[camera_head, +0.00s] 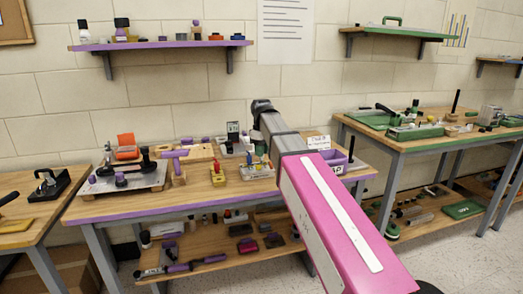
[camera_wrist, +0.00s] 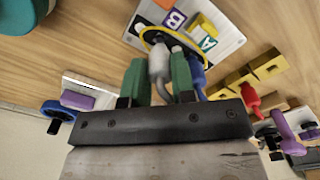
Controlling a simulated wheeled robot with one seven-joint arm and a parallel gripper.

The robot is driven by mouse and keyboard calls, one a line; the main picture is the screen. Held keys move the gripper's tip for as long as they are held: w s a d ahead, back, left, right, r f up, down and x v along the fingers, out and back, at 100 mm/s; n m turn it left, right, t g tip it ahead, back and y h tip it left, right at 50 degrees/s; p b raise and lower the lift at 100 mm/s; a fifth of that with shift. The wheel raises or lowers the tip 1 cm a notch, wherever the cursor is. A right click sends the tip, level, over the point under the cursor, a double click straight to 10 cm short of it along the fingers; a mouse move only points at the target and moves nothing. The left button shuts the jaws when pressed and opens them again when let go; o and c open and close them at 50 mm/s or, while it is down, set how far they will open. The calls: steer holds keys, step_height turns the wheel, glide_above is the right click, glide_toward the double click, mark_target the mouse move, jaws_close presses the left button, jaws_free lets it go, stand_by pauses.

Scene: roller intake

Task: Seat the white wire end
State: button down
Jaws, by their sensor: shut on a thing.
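In the wrist view, my gripper (camera_wrist: 156,80) has two green fingers shut around the pale white-grey wire end (camera_wrist: 159,62), with a grey wire curving back between them. The wire end lies over the edge of a light board (camera_wrist: 221,48) marked with the letters A and B. I cannot tell whether its tip touches the board. A yellow loop passes close to the tip, and a blue plug (camera_wrist: 196,72) is just right of the fingers. In the head view, the board with coloured plugs (camera_head: 257,171) sits on the middle bench; the fingers cannot be made out there.
A teal round thing (camera_wrist: 22,12) is at upper left.

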steer(key=shift+f, duration=0.75)
steer(key=c, duration=0.9)
jaws_free()
steer(key=shift+o, duration=0.2)
